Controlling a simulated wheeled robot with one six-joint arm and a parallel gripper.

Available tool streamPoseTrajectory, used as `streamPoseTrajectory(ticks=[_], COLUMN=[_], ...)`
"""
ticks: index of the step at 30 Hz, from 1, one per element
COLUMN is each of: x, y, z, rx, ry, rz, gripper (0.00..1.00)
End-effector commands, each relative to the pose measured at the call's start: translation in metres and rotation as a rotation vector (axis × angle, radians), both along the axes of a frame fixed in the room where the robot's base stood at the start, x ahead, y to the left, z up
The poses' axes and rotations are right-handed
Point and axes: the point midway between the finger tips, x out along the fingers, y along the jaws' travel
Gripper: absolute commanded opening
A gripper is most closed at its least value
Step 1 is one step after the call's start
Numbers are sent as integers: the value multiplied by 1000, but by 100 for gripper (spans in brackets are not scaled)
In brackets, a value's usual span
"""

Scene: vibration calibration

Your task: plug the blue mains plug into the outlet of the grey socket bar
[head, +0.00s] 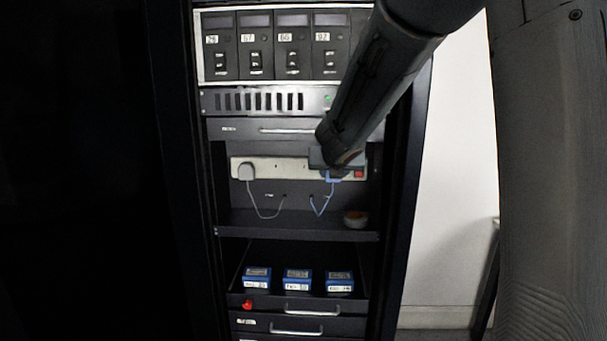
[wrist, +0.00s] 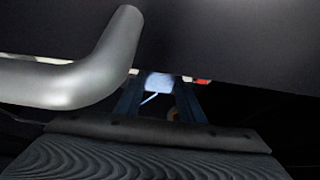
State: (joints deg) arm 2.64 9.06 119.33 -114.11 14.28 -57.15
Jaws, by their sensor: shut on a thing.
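The grey socket bar (head: 290,169) runs across the rack's open bay in the head view. My gripper (wrist: 160,98) is shut on the blue plug (wrist: 159,82), which shows between the fingers in the wrist view. The plug is at or very near the bar's face. Its pins and the outlet are hidden, so I cannot tell whether it is in.
A red switch (head: 359,174) is just right of the plug. A shelf (head: 290,222) below carries a round orange-and-white item (head: 355,219). A grey drawer handle (wrist: 75,75) is close in front of the wrist camera. Blue boxes (head: 297,280) lie in the open drawer below.

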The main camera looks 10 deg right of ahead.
Motion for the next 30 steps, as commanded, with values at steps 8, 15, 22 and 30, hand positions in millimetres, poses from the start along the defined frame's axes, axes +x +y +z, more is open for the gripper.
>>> streamPoseTrajectory(ticks=[8,15,22,30], x=[2,2,1,-7], y=[-1,-1,0,2], z=[1,0,0,6], rx=[-1,0,-1,-1], ry=[-1,-1,0,-1], rz=[1,0,1,1], gripper=[14,57,57,57])
